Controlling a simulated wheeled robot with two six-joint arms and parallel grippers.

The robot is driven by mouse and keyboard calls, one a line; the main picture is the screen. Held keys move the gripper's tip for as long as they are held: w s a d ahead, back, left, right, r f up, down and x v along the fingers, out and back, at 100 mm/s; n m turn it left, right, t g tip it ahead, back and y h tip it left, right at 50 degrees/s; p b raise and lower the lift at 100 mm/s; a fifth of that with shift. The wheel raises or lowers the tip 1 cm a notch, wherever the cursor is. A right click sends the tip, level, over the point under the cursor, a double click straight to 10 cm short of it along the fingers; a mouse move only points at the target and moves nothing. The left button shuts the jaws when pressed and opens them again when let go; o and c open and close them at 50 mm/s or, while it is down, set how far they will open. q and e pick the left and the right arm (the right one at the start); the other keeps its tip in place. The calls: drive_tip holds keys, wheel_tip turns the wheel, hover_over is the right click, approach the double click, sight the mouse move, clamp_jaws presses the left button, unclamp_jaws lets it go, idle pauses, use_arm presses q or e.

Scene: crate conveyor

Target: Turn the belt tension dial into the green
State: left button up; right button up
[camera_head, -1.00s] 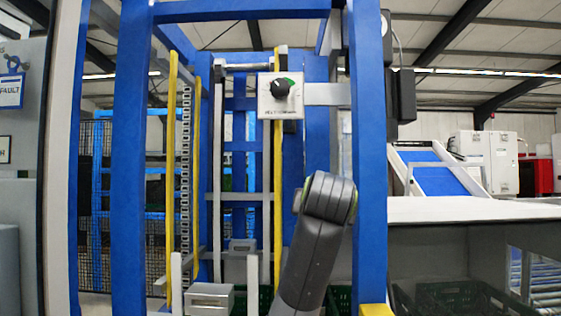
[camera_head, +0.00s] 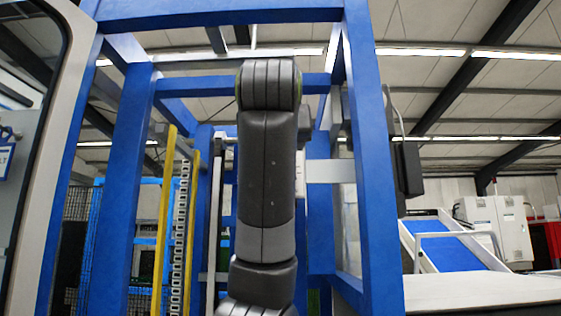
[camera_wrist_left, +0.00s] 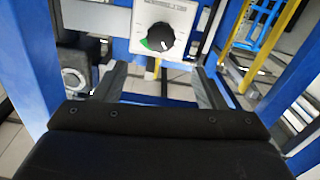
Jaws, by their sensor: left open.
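The belt tension dial (camera_wrist_left: 157,37) is a black round knob on a white plate (camera_wrist_left: 184,14), near the top middle of the left wrist view. The plate's print appears upside down there. A green patch shows at the knob's lower left, and a small white mark shows on the knob's lower right, seemingly outside the green. My left gripper (camera_wrist_left: 160,69) is open and empty, its two fingers apart and pointing toward the plate, with the dial roughly between them but beyond the tips. In the head view my arm hides the dial. My right gripper is not in view.
A blue frame (camera_head: 371,170) stands around the dial's place, with posts on both sides. A grey bracket (camera_head: 322,171) reaches to the right post. Yellow rails (camera_head: 164,215) and a chain (camera_head: 180,230) stand at the left. A dark box (camera_head: 408,168) hangs right of the frame.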

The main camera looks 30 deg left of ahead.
use_arm(q)
drive_tip(key=p+x, duration=0.5)
drive_tip(key=x, duration=0.8)
drive_tip(key=shift+a+r, duration=0.15)
drive_tip(key=shift+w+a+p, duration=0.25)
drive_tip(key=shift+w+p, duration=0.05)
drive_tip(key=shift+w, duration=0.1)
drive_tip(key=c, duration=1)
